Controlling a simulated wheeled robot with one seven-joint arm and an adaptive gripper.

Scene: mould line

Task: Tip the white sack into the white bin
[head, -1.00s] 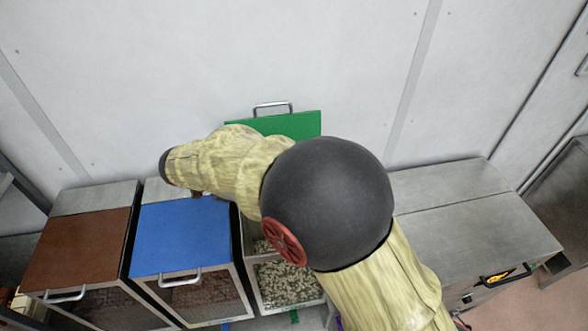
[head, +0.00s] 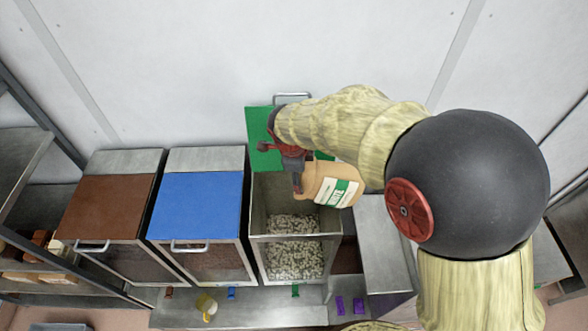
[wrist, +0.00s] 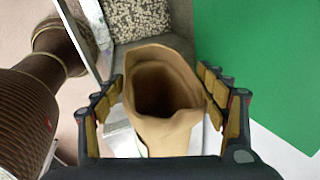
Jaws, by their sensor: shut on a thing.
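My gripper (head: 296,170) is shut on a tan paper sack (head: 332,184) with a white and green label. The sack is tilted, above the right side of the open bin (head: 258,205) with the raised green lid. In the wrist view the sack's open mouth (wrist: 166,88) faces the camera between my fingers (wrist: 162,98), and its inside is dark. The bin holds pale speckled pellets (head: 292,247), also visible in the wrist view (wrist: 137,18). I see no plainly white sack or white bin.
A blue-lidded bin (head: 200,207) and a brown-lidded bin (head: 107,207) stand shut to the left. The green lid (head: 260,130) is up against the wall. A metal rack (head: 22,165) stands at far left.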

